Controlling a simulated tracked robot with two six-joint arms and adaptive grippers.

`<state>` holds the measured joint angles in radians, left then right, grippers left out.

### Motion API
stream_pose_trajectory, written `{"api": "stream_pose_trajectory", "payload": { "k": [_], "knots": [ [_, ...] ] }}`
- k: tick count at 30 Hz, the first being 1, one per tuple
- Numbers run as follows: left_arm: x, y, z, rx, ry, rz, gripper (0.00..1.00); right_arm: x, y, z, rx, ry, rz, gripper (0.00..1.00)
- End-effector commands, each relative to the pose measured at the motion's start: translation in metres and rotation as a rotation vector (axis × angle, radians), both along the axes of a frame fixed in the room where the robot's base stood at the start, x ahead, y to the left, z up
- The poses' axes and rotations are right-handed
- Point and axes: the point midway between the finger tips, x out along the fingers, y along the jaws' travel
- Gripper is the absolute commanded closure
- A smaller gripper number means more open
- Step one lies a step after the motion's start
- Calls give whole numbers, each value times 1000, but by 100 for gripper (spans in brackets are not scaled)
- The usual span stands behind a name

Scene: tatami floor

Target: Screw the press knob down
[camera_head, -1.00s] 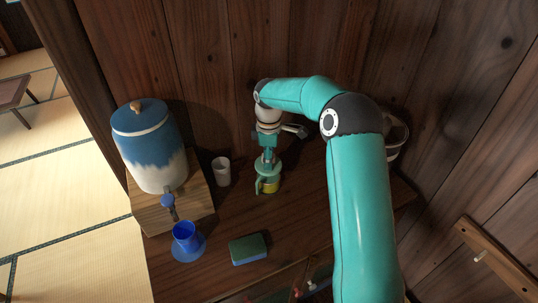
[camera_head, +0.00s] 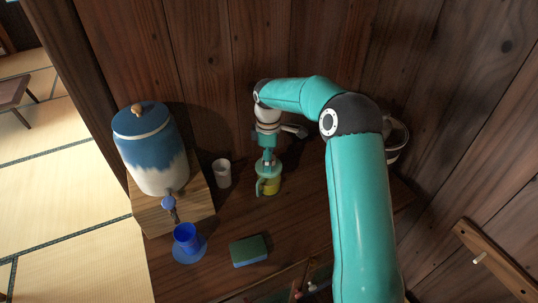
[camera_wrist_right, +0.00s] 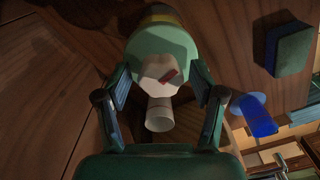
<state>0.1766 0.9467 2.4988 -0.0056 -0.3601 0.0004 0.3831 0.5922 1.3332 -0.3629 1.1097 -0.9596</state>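The press knob (camera_wrist_right: 158,78) is a pale faceted knob with a red mark, on a round green lid (camera_wrist_right: 163,42) in the right wrist view. Below the lid is a yellow jar (camera_head: 270,187), standing upright on the wooden counter in the head view. My right gripper (camera_head: 267,166) points down over the lid; it also shows in the right wrist view (camera_wrist_right: 162,80). Its fingers are spread on both sides of the knob, with gaps between them and the knob. The gripper hides the knob in the head view. My left gripper is not in view.
A blue-and-white dispenser (camera_head: 151,155) stands on a wooden box (camera_head: 148,212) at left. A wooden wall (camera_head: 225,60) is close behind.

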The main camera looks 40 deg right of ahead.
Motion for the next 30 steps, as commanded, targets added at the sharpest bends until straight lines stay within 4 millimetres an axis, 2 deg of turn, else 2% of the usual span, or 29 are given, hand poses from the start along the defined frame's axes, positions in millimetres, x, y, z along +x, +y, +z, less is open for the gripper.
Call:
{"api": "stream_pose_trajectory", "payload": {
  "k": [1,3,21,30],
  "knots": [
    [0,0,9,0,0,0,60,0,0,11,0,-1,0,33],
    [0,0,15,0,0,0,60,0,0,18,-1,-2,0,33],
    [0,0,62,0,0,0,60,0,0,77,-1,-2,0,33],
    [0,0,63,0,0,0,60,0,0,79,0,-1,0,33]
  ]
}}
